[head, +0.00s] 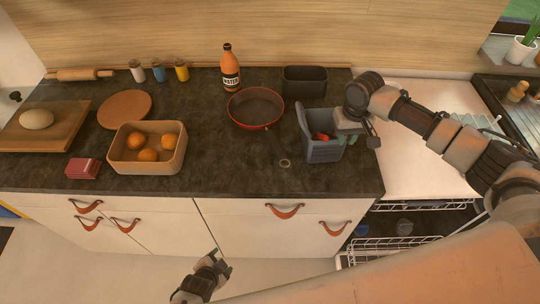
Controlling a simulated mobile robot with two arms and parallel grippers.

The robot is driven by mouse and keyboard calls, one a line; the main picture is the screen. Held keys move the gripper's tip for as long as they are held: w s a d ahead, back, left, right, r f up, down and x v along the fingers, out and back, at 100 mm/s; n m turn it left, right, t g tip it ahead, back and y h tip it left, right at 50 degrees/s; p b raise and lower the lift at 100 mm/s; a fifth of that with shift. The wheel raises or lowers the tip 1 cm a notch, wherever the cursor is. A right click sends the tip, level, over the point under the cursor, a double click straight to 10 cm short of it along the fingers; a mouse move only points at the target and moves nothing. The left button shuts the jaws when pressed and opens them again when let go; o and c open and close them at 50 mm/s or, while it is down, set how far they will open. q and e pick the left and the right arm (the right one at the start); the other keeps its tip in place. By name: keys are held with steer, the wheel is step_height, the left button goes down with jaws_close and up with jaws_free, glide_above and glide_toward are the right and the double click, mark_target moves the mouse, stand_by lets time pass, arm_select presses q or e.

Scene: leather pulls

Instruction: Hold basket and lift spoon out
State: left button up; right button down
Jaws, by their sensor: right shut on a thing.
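A grey-blue basket (322,151) stands on the dark counter near its right front end. A small red item (321,136) shows inside it. I cannot make out a spoon clearly. My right gripper (346,131) reaches in from the right and is shut at the basket's right rim, on the basket as far as I can see. It hides part of the basket's opening. My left gripper (221,260) is low in front of the cabinets, below the counter and away from the basket. Its fingers look apart and empty.
A dark bin (305,81) and an orange bottle (230,68) stand behind. A box of oranges (124,158) is further left. An open dishwasher rack (395,244) is at lower right.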

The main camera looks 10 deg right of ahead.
arm_select(q)
steer(key=w+d+r+m+t+h, duration=0.25)
steer(key=w+d+r+m, duration=0.35)
steer(key=r, duration=0.5)
steer(key=w+d+r+m+t+h, duration=0.1)
steer(key=w+d+r+m+h, duration=0.25)
steer(key=d+r, duration=0.55)
steer(key=w+d+r+m+t+h, duration=0.1)
steer(key=w+d+r+m+h, duration=0.3)
steer(key=r, duration=0.9)
steer(key=x, duration=1.2)
steer(key=shift+f+y, duration=0.2)
steer(key=shift+y, duration=0.1)
steer(key=shift+d, duration=0.1)
steer(key=c, duration=1.1)
jaws_close()
steer(key=shift+f, duration=0.1)
arm_select(e)
steer(key=shift+a, duration=0.1)
